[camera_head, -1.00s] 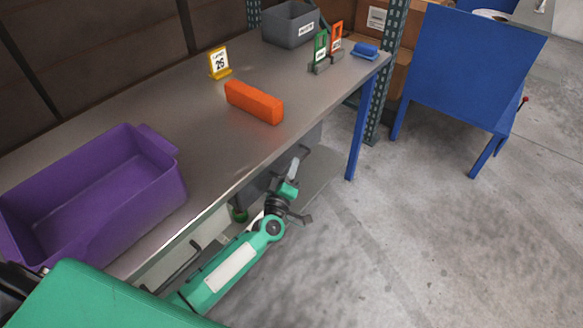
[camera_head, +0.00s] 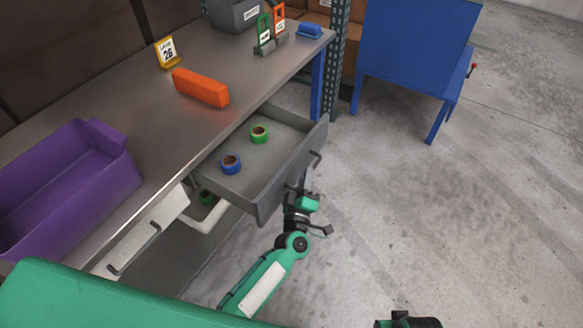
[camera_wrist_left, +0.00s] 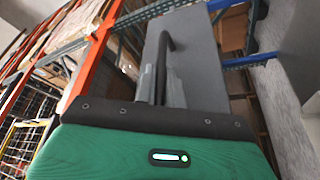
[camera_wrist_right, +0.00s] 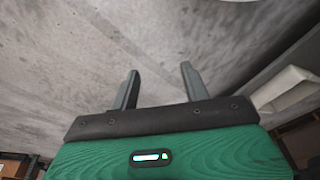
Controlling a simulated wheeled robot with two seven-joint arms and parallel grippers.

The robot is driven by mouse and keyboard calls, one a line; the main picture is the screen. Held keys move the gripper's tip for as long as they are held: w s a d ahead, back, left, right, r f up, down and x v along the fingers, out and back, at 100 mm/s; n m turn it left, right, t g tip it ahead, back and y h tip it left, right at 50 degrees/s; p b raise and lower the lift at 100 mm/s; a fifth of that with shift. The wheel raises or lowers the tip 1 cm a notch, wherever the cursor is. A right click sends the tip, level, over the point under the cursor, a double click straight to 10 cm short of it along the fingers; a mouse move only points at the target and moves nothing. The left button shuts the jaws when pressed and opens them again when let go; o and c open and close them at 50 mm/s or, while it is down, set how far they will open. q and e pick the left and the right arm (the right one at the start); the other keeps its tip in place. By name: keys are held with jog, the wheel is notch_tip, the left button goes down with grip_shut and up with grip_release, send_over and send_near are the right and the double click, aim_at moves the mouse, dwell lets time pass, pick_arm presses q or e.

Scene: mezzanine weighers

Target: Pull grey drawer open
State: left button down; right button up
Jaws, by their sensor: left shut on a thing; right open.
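The grey drawer (camera_head: 262,205) stands pulled out from under the metal table, its inside in view. A blue tape roll (camera_head: 231,163) and a green tape roll (camera_head: 259,134) lie in it. My left gripper (camera_head: 302,185) is at the drawer's front. In the left wrist view its fingers (camera_wrist_left: 161,85) are shut on the dark bar handle (camera_wrist_left: 165,45), with the grey drawer front behind. My right gripper (camera_wrist_right: 160,85) is open and empty over the concrete floor; its top shows at the bottom edge of the head view (camera_head: 408,321).
A white drawer (camera_head: 150,235) beside the grey one is partly out. Floor at right is clear; a blue table (camera_head: 415,50) stands beyond.

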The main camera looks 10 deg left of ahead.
pick_arm(q)
jog(key=shift+s+d+f, duration=0.1)
jog(key=shift+s+d, duration=0.15)
jog(key=shift+d, duration=0.45)
jog(key=shift+s+d+r, duration=0.1)
jog(key=shift+s+d, duration=0.2)
jog(key=shift+d, duration=0.4)
jog(key=shift+s+d+f, duration=0.1)
jog(key=shift+s+d, duration=0.15)
jog(key=shift+d, duration=0.45)
pick_arm(e)
jog(key=shift+f, duration=0.35)
pick_arm(q)
jog(key=c, duration=1.5)
grip_release()
jog(key=shift+v, duration=6.9)
pick_arm(e)
jog(key=shift+s+r, duration=0.15)
jog(key=shift+r, duration=0.5)
jog(key=shift+f, duration=0.1)
